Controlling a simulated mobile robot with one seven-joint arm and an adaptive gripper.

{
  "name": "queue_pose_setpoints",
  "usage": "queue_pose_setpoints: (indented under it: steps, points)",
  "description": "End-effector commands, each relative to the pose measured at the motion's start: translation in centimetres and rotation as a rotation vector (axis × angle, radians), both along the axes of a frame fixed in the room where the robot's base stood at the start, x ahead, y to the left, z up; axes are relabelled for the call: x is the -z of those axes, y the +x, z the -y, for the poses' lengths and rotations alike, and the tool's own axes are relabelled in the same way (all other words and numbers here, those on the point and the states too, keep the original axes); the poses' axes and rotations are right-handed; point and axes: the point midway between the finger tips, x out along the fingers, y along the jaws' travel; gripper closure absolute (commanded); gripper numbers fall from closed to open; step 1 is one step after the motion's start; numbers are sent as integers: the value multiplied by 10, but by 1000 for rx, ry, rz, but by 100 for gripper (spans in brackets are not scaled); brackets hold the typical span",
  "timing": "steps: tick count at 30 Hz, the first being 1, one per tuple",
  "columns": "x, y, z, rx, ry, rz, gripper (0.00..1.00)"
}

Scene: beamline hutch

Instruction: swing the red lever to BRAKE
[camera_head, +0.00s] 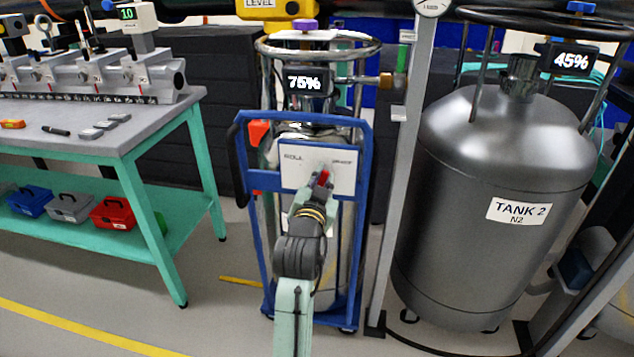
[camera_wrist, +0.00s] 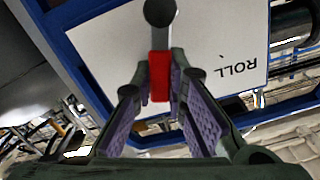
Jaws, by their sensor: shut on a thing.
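The red lever (camera_head: 325,176) sits on a white panel (camera_head: 300,178) fixed to a blue cart. The panel reads ROLL on its left; the word on its right is partly unreadable in the head view. In the wrist view the panel is turned over, with ROLL upside down at right. There the red lever (camera_wrist: 160,80) hangs from a grey round end at the top. My gripper (camera_wrist: 160,73) has its purple-padded fingers on either side of the red part and is shut on it. In the head view my gripper (camera_head: 319,188) hides the panel's lower middle.
The blue cart (camera_head: 366,220) carries a tank with a display reading 75%. A grey post (camera_head: 400,200) and TANK 2 (camera_head: 460,230) stand close on the right. A workbench (camera_head: 160,135) with teal legs is on the left. Some floor is clear between bench and cart.

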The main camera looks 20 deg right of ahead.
Motion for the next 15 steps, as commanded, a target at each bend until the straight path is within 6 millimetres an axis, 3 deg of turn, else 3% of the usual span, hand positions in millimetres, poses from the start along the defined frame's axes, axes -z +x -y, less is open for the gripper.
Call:
queue_pose_setpoints:
  steps: [15]
  points:
    - [6, -6, 9, 1, 186, 124, 100]
